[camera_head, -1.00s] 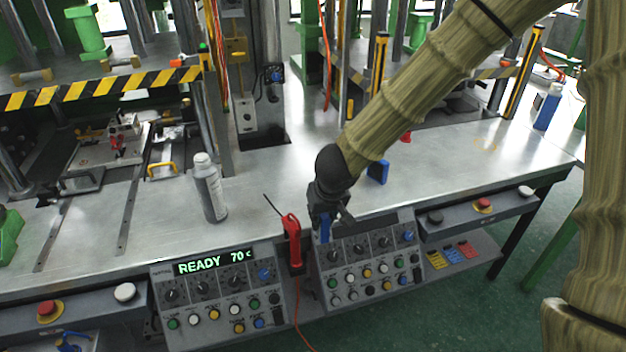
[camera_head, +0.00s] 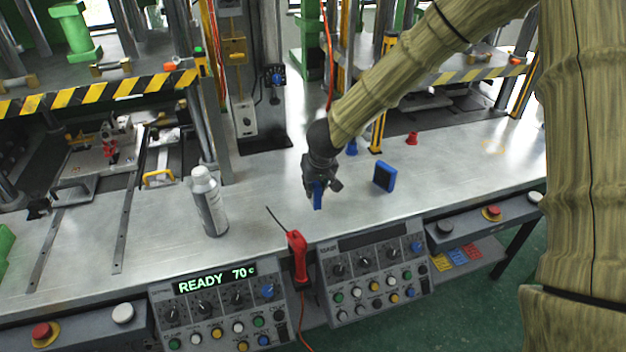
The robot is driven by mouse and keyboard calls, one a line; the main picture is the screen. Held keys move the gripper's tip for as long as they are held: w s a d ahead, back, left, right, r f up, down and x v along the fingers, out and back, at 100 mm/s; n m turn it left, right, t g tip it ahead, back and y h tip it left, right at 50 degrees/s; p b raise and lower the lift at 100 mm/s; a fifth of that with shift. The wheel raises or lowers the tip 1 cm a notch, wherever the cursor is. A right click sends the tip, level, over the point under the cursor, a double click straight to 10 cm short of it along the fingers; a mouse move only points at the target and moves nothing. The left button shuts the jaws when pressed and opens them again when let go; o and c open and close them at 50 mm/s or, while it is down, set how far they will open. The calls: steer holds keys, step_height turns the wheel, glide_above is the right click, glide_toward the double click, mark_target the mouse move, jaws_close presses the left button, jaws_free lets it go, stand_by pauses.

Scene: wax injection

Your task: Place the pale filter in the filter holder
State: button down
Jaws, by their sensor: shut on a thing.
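My gripper (camera_head: 320,186) is over the bench, left of a blue-framed block. It points down and is shut on a thin blue piece (camera_head: 318,197), seen nearly edge-on. No pale face shows on this piece, so I cannot tell from its look that it is the pale filter. A blue-framed block with a dark face (camera_head: 384,176) stands upright on the bench to the right of my gripper, apart from it. I cannot pick out the filter holder for certain.
A grey bottle (camera_head: 209,202) stands to the left. A red-handled tool (camera_head: 297,256) sits between two control panels at the front edge. A small blue thing (camera_head: 351,147) and a red one (camera_head: 412,138) are farther back. Bench right of the dark-faced block is clear.

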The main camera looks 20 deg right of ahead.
steer(key=w, duration=0.1)
steer(key=w+d, duration=0.1)
steer(key=w, duration=0.1)
steer(key=w+p, duration=0.1)
steer(key=w, duration=0.1)
steer(key=shift+w+d+f, duration=0.15)
steer(key=shift+w+f, duration=0.1)
steer(key=shift+f, duration=1.8)
steer(key=c, duration=1.3)
jaws_free()
